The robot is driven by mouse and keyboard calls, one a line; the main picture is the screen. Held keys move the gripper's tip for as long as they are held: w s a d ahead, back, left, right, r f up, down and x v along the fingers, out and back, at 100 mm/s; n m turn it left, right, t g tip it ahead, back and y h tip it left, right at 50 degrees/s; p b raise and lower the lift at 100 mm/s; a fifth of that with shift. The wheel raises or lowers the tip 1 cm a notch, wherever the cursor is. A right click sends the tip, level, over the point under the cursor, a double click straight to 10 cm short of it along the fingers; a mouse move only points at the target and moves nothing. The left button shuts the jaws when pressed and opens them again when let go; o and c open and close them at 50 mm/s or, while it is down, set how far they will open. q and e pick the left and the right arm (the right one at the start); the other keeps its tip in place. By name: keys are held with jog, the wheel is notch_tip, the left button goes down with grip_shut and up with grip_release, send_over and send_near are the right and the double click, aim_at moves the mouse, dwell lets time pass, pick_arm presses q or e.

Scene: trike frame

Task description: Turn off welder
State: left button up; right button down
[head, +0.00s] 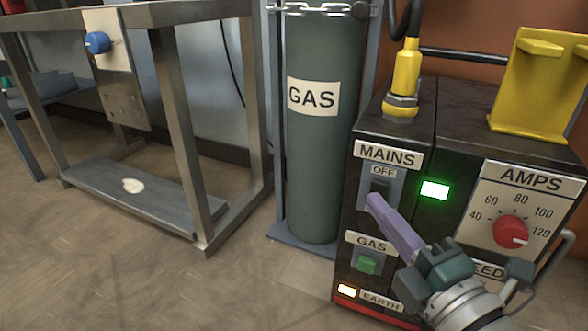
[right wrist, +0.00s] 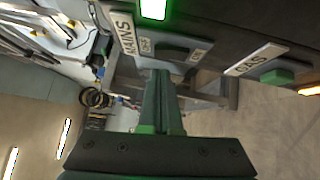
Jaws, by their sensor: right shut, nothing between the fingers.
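The welder (head: 470,135) is a dark box at the right of the head view. Its MAINS switch (head: 380,187) is a dark rocker under an OFF label; the wrist view shows the switch (right wrist: 171,52) between its OFF and ON labels. A green lamp (head: 434,190) beside it is lit. My right gripper (head: 375,202) is shut and empty, its fingertips at the lower part of the switch in the head view. In the wrist view the closed fingers (right wrist: 161,80) point at the switch plate; I cannot tell whether they touch. My left gripper is not in view.
Below are a green GAS button (head: 367,264) and a lit EARTH lamp (head: 347,290). A red AMPS knob (head: 510,231) is at the right. A gas cylinder (head: 320,160) stands left of the welder, and a metal bench (head: 170,120) farther left. Floor between is clear.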

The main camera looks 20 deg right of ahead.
jog(key=shift+w+d+r, duration=0.1)
jog(key=shift+w+d, duration=0.25)
jog(key=shift+d, duration=0.3)
jog(key=shift+a, duration=0.1)
